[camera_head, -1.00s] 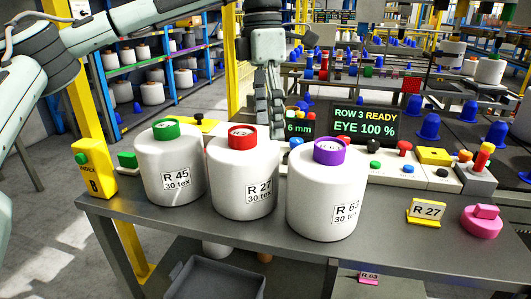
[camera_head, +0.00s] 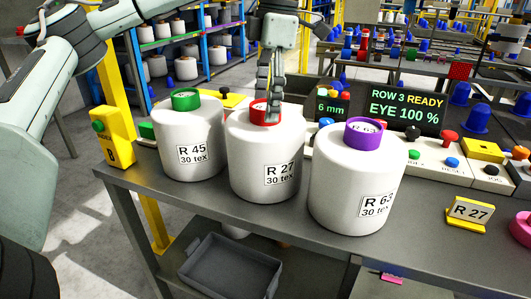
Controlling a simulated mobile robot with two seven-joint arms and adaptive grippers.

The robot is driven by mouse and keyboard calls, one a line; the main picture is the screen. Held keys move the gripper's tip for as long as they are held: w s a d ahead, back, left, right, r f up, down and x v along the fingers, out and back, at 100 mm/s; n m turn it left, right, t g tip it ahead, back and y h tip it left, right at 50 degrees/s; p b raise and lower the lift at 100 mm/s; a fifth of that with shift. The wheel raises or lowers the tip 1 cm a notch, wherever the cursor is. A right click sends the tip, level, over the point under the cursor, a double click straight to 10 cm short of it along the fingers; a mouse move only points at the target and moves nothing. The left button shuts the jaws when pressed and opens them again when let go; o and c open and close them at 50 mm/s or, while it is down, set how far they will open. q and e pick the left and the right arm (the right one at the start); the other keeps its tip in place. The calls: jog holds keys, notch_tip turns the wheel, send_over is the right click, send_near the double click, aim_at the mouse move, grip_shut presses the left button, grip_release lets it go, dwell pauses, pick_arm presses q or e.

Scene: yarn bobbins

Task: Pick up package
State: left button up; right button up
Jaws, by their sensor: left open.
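Three white yarn bobbins stand upright in a row on the grey table (camera_head: 420,222). The left one (camera_head: 188,140), labelled R 45, has a green top ring. The middle one (camera_head: 264,160), labelled R 27, has a red top ring (camera_head: 258,110). The right one (camera_head: 357,175), labelled R 63, has a purple top ring. My left gripper (camera_head: 269,116) points down at the red ring of the middle bobbin, with its fingers open and overlapping the ring in the picture. I cannot tell whether the fingers touch it. My right gripper is not in view.
A yellow R 27 card holder (camera_head: 467,214) and a pink object (camera_head: 522,228) stand on the right of the table. A yellow box marked B (camera_head: 114,137) is at the left end. A control panel and screen (camera_head: 404,110) stand behind. A grey bin (camera_head: 230,268) sits below.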

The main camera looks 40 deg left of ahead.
pick_arm(q)
grip_shut()
jog(key=shift+r, duration=0.15)
dwell(0.4)
jog(key=shift+r, duration=0.15)
